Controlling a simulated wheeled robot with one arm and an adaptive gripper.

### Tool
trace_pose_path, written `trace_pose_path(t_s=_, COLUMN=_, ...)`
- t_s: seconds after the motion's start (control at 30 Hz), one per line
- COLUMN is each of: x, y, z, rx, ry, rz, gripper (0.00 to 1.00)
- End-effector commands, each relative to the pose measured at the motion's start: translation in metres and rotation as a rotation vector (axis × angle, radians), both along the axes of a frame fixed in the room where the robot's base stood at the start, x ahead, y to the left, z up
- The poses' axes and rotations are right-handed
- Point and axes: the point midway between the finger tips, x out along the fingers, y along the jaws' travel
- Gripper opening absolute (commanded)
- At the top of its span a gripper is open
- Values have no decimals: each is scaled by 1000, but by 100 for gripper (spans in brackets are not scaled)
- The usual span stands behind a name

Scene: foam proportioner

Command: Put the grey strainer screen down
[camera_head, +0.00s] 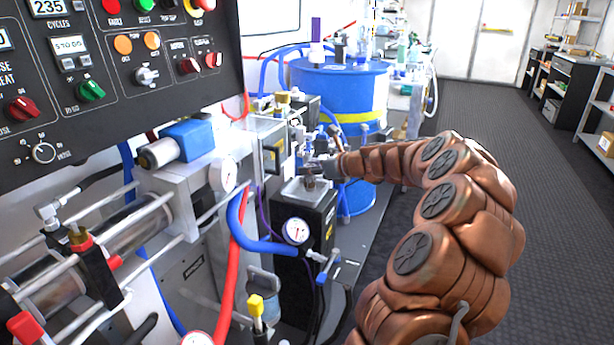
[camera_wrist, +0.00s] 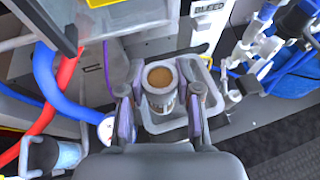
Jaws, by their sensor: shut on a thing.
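The grey strainer screen (camera_wrist: 160,100) is a short upright cylinder with a brownish round top face in the wrist view. My gripper (camera_wrist: 160,92) has one finger on each side of it and is shut on it. A shallow light grey tray (camera_wrist: 207,108) with a raised rim lies below and around the screen. I cannot tell whether the screen touches the tray floor. In the head view my gripper (camera_head: 318,168) is over the tray (camera_head: 305,192) on top of a black box unit (camera_head: 315,225); the screen is hard to make out there.
A pressure gauge (camera_head: 296,230) and blue hose (camera_head: 250,235) are at the black unit's front. A clear-fronted housing (camera_head: 268,145) stands close behind left. A blue drum (camera_head: 340,90) is beyond. In the wrist view, valves and fittings (camera_wrist: 265,60) crowd the right. The aisle floor (camera_head: 550,210) is open.

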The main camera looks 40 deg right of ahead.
Motion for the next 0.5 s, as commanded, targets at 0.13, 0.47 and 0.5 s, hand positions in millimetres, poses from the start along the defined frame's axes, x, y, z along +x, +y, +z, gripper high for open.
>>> trace_pose_path(t_s=0.13, x=20, y=-7, z=-3, rx=-1, ry=0, rz=3, gripper=0)
trace_pose_path(t_s=0.47, x=37, y=-13, z=-4, rx=1, ry=0, rz=2, gripper=0)
trace_pose_path(t_s=0.5, x=39, y=-14, z=-5, rx=0, ry=0, rz=2, gripper=0)
